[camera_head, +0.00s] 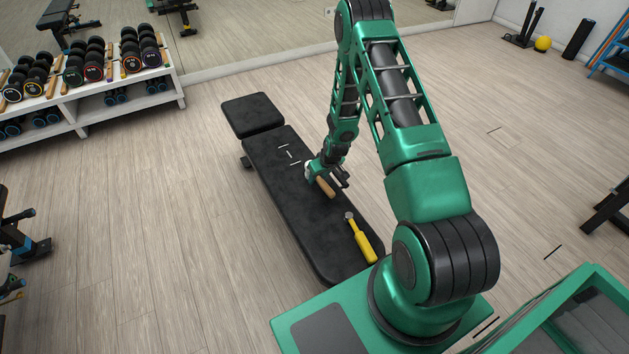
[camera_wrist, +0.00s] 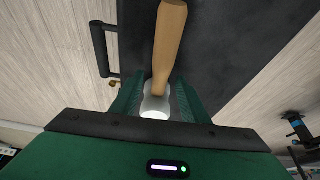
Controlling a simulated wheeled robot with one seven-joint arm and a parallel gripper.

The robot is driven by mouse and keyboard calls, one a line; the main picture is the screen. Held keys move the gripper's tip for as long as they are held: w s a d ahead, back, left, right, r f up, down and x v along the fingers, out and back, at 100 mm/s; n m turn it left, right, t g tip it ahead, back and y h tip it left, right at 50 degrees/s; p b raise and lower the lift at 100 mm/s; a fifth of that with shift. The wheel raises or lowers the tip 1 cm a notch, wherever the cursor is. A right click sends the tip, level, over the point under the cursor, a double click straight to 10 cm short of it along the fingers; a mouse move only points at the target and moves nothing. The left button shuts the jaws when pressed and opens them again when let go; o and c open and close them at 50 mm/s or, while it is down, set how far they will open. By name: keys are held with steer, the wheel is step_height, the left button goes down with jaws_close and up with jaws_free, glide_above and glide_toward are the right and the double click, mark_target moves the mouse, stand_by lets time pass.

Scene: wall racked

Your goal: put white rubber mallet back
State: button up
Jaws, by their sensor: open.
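The white rubber mallet lies on the black padded bench (camera_head: 275,160); its wooden handle (camera_head: 326,187) shows in the head view, while its head is mostly hidden by my gripper (camera_head: 322,174). In the wrist view the white mallet head (camera_wrist: 155,107) is between the two green fingers of my gripper (camera_wrist: 157,98), and the handle (camera_wrist: 170,40) points away over the bench. The fingers are open around the head. I cannot tell whether either finger touches it.
A yellow-handled hammer (camera_head: 361,241) lies on the near end of the bench. Thin white marks (camera_head: 289,154) show on the pad beyond my gripper. A dumbbell rack (camera_head: 100,98) stands at the back left.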

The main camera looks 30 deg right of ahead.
steer(key=v, duration=0.8)
steer(key=shift+d+r, duration=0.1)
steer(key=shift+r, duration=0.55)
step_height(320, 180, up, 14)
steer(key=m+g+h, duration=0.1)
glide_above(323, 181)
steer(key=s+d, duration=0.3)
steer(key=s, duration=0.2)
steer(key=s+d+r+m+g, duration=0.1)
steer(key=s+d+r+m, duration=0.1)
steer(key=s+r, duration=0.8)
steer(key=s+a+r+m, duration=0.1)
steer(key=s+r, duration=0.3)
steer(key=s, duration=0.4)
steer(key=s+a+r+m+g, duration=0.1)
steer(key=s+a+r, duration=0.2)
steer(key=s+r, duration=0.2)
steer(key=s+a+r+m+g, duration=0.1)
steer(key=s+r, duration=0.4)
steer(key=s, duration=0.7)
steer(key=shift+a+m+y, duration=0.4)
steer(key=shift+a+m, duration=0.2)
steer(key=shift+a, duration=0.1)
